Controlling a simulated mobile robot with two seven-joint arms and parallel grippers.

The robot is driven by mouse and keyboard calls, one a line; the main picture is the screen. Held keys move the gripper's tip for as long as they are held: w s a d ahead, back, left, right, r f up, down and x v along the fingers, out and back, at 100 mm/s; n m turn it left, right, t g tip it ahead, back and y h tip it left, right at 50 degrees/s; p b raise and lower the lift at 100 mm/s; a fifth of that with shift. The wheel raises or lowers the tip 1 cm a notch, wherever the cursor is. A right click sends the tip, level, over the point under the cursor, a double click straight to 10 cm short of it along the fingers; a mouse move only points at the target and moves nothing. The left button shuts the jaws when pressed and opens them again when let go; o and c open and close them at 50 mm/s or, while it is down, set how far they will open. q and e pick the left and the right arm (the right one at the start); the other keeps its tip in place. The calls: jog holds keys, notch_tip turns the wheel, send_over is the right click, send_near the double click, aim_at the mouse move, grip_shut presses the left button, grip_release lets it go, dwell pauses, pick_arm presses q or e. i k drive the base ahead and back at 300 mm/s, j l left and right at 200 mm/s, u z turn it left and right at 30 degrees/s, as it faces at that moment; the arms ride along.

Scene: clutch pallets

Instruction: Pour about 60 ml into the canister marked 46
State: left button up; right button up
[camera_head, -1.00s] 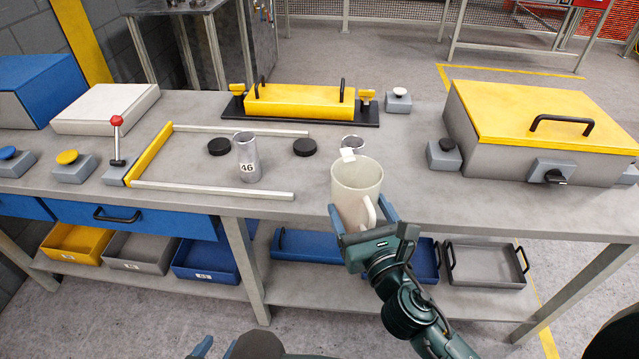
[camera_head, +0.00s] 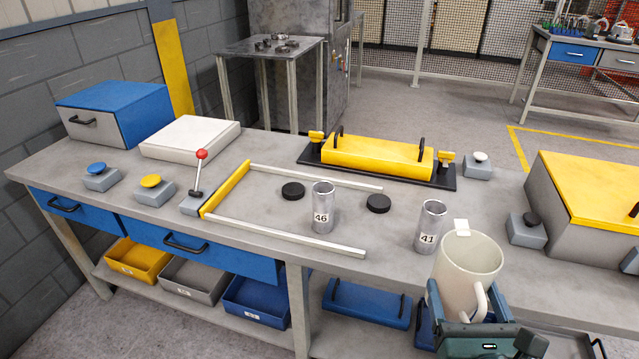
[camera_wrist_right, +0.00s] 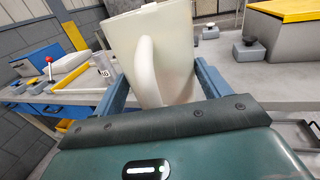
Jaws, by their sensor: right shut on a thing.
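The silver canister marked 46 (camera_head: 324,212) stands upright and open-topped on the grey bench, between two black discs and inside the U-shaped rail frame. Part of it shows left of the jug in the right wrist view (camera_wrist_right: 106,66). My right gripper (camera_head: 467,303) is shut on a cream jug (camera_head: 466,264), held about upright at the bench's front edge, right of the canister. The jug's handle (camera_wrist_right: 146,70) faces the gripper in the wrist view; its contents cannot be made out. A second canister, marked 41 (camera_head: 430,228), stands just left of the jug. My left gripper is out of view.
The black discs (camera_head: 292,190) (camera_head: 378,203) lie flat on the bench (camera_head: 400,258). A pale rail (camera_head: 290,238) runs in front of canister 46. A lever with a red knob (camera_head: 199,172) stands left. A yellow-lidded box (camera_head: 585,195) stands right.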

aim_at(322, 192)
jog(key=i+j+z, duration=0.15)
jog(key=j, duration=0.3)
jog(key=i+j+z, duration=0.1)
jog(key=j, duration=0.35)
jog(key=i+j+z, duration=0.15)
jog(key=j, duration=0.3)
jog(key=j+z, duration=0.15)
jog(key=j, duration=0.35)
jog(key=i, duration=0.05)
